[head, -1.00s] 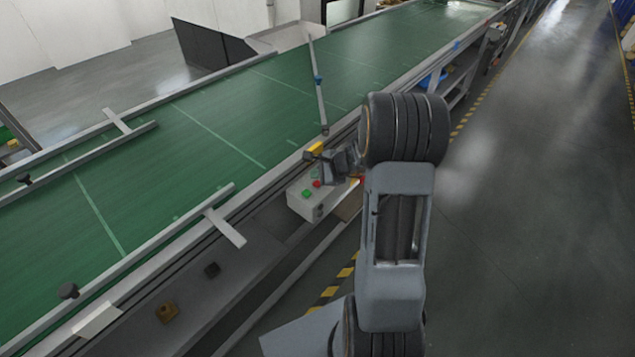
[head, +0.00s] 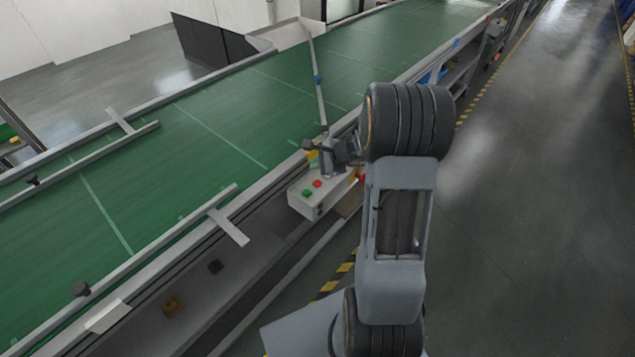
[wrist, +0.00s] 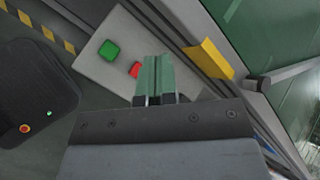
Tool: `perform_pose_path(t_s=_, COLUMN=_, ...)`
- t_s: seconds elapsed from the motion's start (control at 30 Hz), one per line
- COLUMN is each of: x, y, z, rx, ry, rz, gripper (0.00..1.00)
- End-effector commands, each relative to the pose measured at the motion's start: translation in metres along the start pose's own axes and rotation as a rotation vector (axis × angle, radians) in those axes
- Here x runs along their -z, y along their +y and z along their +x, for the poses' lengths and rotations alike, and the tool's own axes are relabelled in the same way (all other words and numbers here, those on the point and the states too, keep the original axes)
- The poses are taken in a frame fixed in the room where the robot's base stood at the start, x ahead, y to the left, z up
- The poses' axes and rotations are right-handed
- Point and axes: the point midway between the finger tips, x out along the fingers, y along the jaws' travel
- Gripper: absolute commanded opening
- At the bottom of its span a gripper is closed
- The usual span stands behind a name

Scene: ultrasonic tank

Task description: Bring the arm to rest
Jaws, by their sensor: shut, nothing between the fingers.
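My arm reaches up the middle of the head view, and its wrist end bends left toward the conveyor edge. My gripper (head: 309,147) is small there, at the conveyor's near rail and above a pale control box (head: 306,203). In the wrist view my gripper (wrist: 156,76) has its two greenish fingers together, with nothing between them. The control box (wrist: 98,68) lies beyond the fingers, with a green button (wrist: 109,50) and a red button (wrist: 136,69). The red button shows just left of the fingertips. I cannot tell the exact gap to the box.
A long green conveyor (head: 200,150) with metal rails runs diagonally on the left. A yellow part (wrist: 207,58) is right of the fingers in the wrist view. The floor (head: 530,200) on the right is clear.

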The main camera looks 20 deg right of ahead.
Motion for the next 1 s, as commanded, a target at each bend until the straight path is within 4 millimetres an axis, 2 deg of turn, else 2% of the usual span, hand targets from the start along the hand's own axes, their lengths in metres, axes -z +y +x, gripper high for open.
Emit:
perform_pose_path(t_s=0.4, x=-0.001, y=0.003, z=0.0, rx=-0.013, ry=-0.006, rz=-0.03, gripper=0.0)
perform_pose_path(t_s=0.47, x=-0.001, y=0.011, z=0.001, rx=-0.049, ry=-0.011, rz=-0.071, gripper=0.0)
perform_pose_path(t_s=0.57, x=-0.004, y=0.038, z=-0.003, rx=-0.152, ry=-0.022, rz=-0.181, gripper=0.0)
perform_pose_path(t_s=0.67, x=-0.022, y=0.063, z=-0.022, rx=-0.276, ry=-0.036, rz=-0.388, gripper=0.0)
perform_pose_path(t_s=0.8, x=-0.062, y=0.095, z=-0.064, rx=-0.463, ry=-0.038, rz=-0.79, gripper=0.0)
perform_pose_path(t_s=1.0, x=-0.102, y=0.126, z=-0.124, rx=-0.651, ry=0.034, rz=-1.304, gripper=0.0)
